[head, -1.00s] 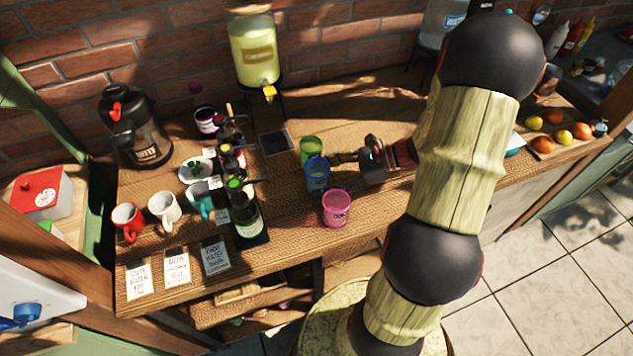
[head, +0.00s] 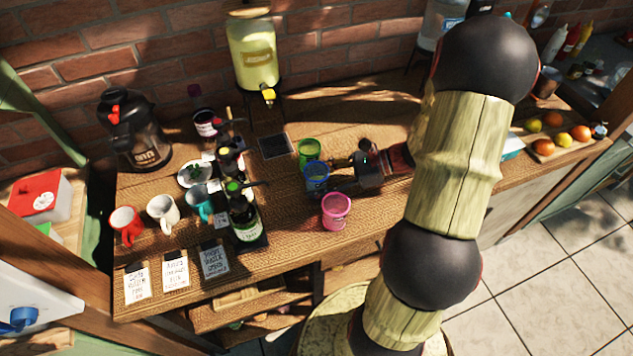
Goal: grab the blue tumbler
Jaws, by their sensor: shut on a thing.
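The blue tumbler (head: 316,178) stands upright near the middle of the wooden table (head: 290,235). A green tumbler (head: 309,151) is just behind it and a pink tumbler (head: 336,209) is in front of it, slightly right. My gripper (head: 335,168) reaches in from the right and is shut on the blue tumbler at its right side. The fingertips are small in this view and partly hidden by the tumbler. I cannot tell whether the tumbler's base touches the table.
Bottles (head: 243,212) and several mugs (head: 162,208) stand to the left. A yellow drink dispenser (head: 254,52) is at the back, by the brick wall. Fruit on a board (head: 546,147) lies far right. The table right of the pink tumbler is clear.

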